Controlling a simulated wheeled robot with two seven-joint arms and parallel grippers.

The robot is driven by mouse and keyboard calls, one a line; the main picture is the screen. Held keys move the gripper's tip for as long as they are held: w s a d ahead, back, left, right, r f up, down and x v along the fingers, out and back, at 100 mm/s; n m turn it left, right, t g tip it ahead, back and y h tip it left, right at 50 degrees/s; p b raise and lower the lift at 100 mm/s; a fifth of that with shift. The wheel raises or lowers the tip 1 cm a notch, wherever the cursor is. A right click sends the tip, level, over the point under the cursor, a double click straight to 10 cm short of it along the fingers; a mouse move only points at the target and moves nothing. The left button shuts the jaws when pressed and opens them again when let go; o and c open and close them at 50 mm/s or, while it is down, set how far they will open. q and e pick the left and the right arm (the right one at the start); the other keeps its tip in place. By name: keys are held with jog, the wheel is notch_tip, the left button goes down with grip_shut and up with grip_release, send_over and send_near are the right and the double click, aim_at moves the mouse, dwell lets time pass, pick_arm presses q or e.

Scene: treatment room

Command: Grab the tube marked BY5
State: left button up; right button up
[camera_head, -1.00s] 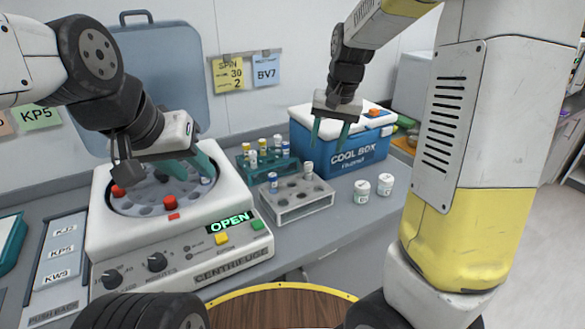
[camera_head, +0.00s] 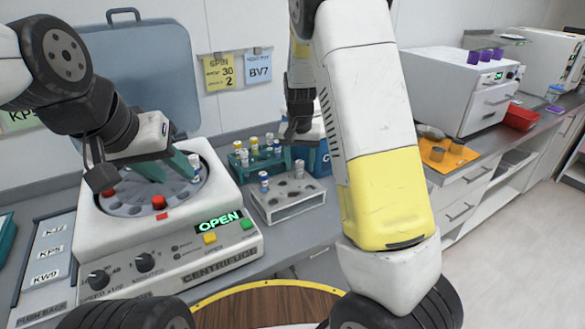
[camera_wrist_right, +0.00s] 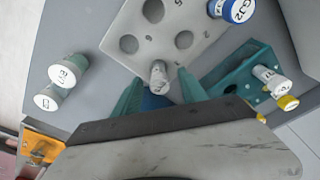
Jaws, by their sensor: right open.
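My right gripper (camera_wrist_right: 160,88) is open, with one teal finger on each side of this tube. In the head view my right gripper (camera_head: 298,132) is above the back of the white rack (camera_head: 290,209), partly hidden by my arm. My left gripper (camera_head: 168,168) is open over the centrifuge rotor, near a white-capped tube (camera_head: 195,163).
The centrifuge (camera_head: 190,262) is open at left. A teal rack (camera_head: 243,176) with several tubes stands behind the white rack. Two white-capped jars, one at the upper (camera_wrist_right: 68,68) and one at the lower (camera_wrist_right: 50,97), show in the wrist view. The blue cool box (camera_head: 322,158) is mostly hidden.

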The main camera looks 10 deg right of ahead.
jog(key=shift+f, duration=0.2)
grip_shut()
jog(key=shift+r, duration=0.1)
